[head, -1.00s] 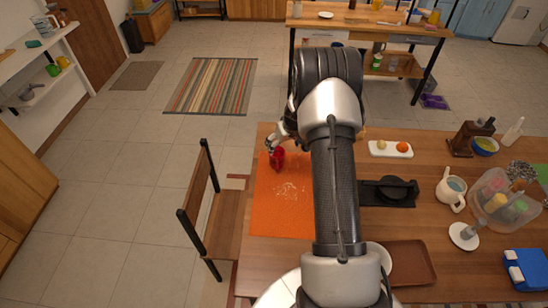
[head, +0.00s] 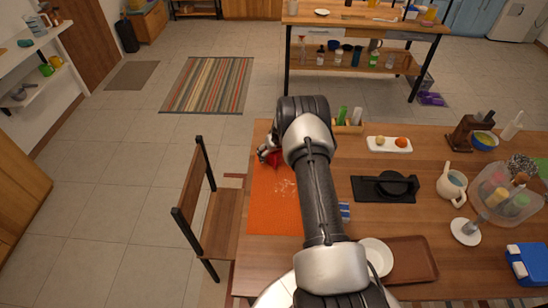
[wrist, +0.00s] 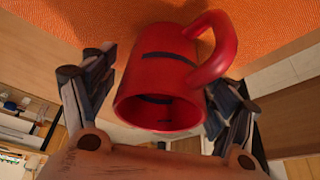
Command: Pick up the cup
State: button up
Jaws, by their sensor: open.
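The cup is a red mug with a dark band and one handle. In the head view the cup (head: 275,162) is at the upper left of the orange mat (head: 272,215), partly hidden by my gripper (head: 267,154). In the wrist view the cup (wrist: 150,72) fills the middle, its mouth facing the camera and its handle at the upper right. My gripper (wrist: 160,85) is open, with one finger on each side of the cup. I cannot tell whether the fingers touch it.
A chair (head: 195,190) stands left of the table. To the right are a white tray (head: 388,144), a black stand (head: 385,189), a white teapot (head: 451,187), a brown tray (head: 410,258) and a white plate (head: 375,255). Crumbs lie on the mat.

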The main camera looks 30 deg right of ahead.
jog(key=shift+w, duration=0.1)
jog(key=c, duration=1.3)
